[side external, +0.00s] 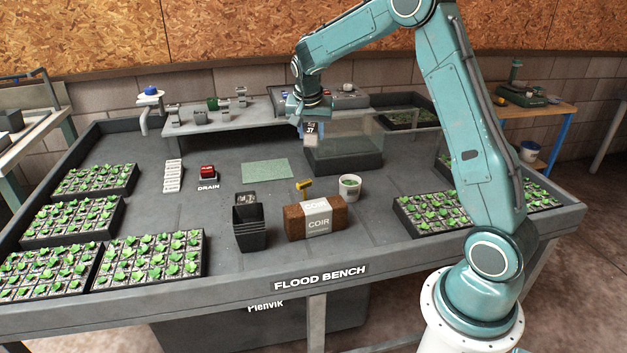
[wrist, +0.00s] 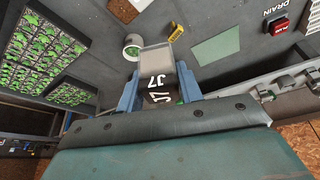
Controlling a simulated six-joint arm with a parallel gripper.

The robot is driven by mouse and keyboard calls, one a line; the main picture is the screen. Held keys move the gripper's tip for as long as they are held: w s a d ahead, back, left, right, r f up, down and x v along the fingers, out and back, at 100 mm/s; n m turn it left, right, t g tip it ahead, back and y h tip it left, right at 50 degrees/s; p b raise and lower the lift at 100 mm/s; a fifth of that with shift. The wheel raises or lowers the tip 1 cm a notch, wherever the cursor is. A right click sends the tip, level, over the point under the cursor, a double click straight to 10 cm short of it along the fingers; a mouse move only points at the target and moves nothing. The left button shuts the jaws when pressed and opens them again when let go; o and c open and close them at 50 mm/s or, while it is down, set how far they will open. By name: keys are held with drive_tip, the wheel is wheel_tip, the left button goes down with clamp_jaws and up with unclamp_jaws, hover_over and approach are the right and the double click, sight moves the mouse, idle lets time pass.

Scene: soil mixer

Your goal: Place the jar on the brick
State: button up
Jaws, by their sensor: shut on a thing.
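My gripper (side external: 311,121) hangs over the back half of the bench, its fingers shut on a small grey jar with a dark label marked with white characters (side external: 311,139). In the wrist view the jar (wrist: 157,58) sits between the two blue fingers of the gripper (wrist: 160,82). The jar is held in the air, clear of the bench. The brown coir brick (side external: 296,222), with a white paper band, lies on the bench nearer the front, below and apart from the jar. Part of the brick (wrist: 124,9) shows at the top edge of the wrist view.
A white pot with green content (side external: 349,188) stands right of the brick, and a small yellow item (side external: 304,184) shows just behind it. Black nested pots (side external: 250,236) stand left. A clear-walled tank (side external: 343,158) stands near my gripper. Bare bench lies around the green mat (side external: 265,169).

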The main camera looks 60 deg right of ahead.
drive_tip(key=shift+s+a+r, duration=0.1)
drive_tip(key=shift+s+r, duration=0.15)
drive_tip(key=shift+s, duration=0.55)
drive_tip(key=shift+f, duration=0.1)
hover_over(316, 202)
drive_tip(key=a, duration=0.2)
drive_tip(key=f, duration=1.5)
drive_tip(key=shift+s+d+f, duration=0.25)
drive_tip(key=shift+s+f, duration=0.05)
drive_tip(key=shift+s, duration=0.05)
drive_tip(key=shift+f, duration=0.15)
drive_tip(key=shift+f, duration=2)
drive_tip(key=shift+f, duration=0.1)
drive_tip(key=o, duration=1)
